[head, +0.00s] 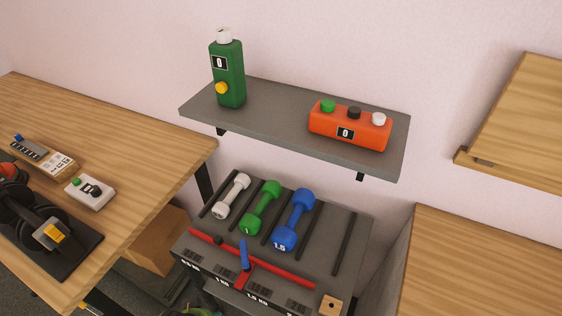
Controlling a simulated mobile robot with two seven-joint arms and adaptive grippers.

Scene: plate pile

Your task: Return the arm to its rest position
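Neither of my grippers can be made out in the head view. I see no arm of mine that I am sure of. Small dark, green and yellow parts show at the bottom edge, too cropped to identify.
A grey shelf (270,123) holds a green bottle (229,75) and an orange three-button box (349,128). Below, a rack (355,215) holds white (231,196), green (261,208) and blue (293,220) dumbbells. Wooden tables flank it: left (120,130), right (480,265).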

